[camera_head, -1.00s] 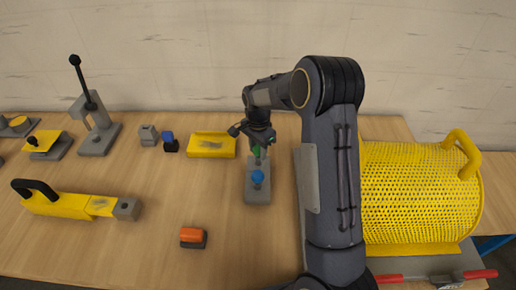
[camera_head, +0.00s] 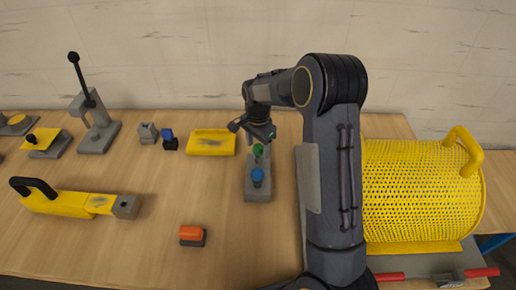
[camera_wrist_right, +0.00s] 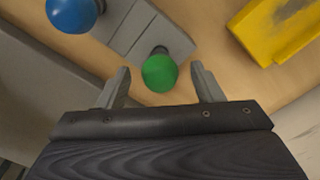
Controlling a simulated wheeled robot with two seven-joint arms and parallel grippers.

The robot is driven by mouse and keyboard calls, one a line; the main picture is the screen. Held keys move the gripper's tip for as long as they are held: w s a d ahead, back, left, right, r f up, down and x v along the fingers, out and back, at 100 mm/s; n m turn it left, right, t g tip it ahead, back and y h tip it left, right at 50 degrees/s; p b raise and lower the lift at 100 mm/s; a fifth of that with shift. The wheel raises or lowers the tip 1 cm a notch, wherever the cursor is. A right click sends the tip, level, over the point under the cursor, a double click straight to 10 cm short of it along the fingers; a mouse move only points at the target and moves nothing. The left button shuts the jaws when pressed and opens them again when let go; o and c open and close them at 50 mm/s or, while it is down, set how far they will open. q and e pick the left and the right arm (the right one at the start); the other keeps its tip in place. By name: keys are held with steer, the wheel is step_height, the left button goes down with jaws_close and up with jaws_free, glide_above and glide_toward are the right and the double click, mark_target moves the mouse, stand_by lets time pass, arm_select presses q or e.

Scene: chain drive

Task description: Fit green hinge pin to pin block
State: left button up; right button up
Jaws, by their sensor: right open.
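The grey pin block (camera_head: 257,193) lies on the table near its middle. The green hinge pin (camera_head: 258,150) stands at the block's far end, its round head up; its shank is mostly hidden under the head. A blue-headed pin (camera_head: 257,174) stands nearer on the same block. In the right wrist view, the green pin (camera_wrist_right: 159,75) shows between the finger tips, and the blue pin (camera_wrist_right: 74,14) is at upper left. My right gripper (camera_head: 260,138) is open just above and behind the green pin, with gaps on both sides of its head. My left gripper is out of view.
An orange-topped block (camera_head: 192,236) is nearer. A yellow mesh guard (camera_head: 420,195) stands right of my arm. The table front-left of the block is mostly clear.

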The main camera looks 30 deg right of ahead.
step_height(320, 180, up, 6)
steer(key=shift+r, duration=0.15)
stand_by(0.6)
